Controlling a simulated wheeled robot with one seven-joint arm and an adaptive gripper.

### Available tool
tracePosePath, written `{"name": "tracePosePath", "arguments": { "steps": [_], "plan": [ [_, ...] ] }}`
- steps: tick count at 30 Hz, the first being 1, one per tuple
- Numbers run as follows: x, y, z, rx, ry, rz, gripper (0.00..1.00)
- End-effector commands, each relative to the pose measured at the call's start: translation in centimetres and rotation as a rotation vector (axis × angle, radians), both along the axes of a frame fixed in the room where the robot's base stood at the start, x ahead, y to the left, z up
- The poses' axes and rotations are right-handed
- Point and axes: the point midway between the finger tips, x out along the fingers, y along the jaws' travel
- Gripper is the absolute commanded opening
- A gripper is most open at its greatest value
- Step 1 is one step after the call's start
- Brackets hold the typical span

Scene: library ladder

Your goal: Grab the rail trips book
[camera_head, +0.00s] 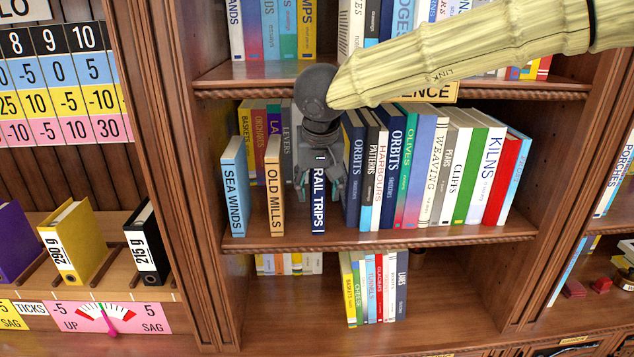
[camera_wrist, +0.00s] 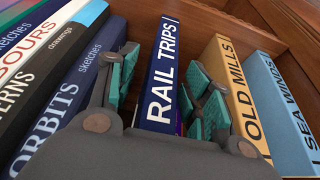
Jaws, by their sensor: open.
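The Rail Trips book (camera_head: 318,205) is a dark blue book with white letters. It stands upright on the middle shelf, to the right of Old Mills and left of the Orbits row. My gripper (camera_head: 320,185) is in front of its upper spine and hides part of it. In the wrist view the Rail Trips spine (camera_wrist: 164,75) rises between the teal-padded fingers of my gripper (camera_wrist: 160,92), one on each side. The fingers are open. I cannot tell whether either pad touches the book.
Old Mills (camera_head: 274,186) and Sea Winds (camera_head: 234,187) stand to the left with gaps between them. A dark blue Orbits book (camera_head: 353,175) starts a tight row close on the right. The shelf edge (camera_head: 400,240) runs below, and more books stand behind.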

Motion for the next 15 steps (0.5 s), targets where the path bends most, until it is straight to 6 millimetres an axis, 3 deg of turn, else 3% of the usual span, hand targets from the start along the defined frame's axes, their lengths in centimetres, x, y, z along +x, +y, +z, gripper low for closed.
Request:
{"name": "tracePosePath", "arguments": {
  "steps": [4,12,15],
  "plan": [
    [-0.01,0.00,-0.01,0.000,0.000,0.000,0.48],
    [-0.01,0.00,0.01,0.000,0.000,0.000,0.00],
    [0.01,0.02,0.09,0.000,-0.001,0.000,0.00]
  ]
}}
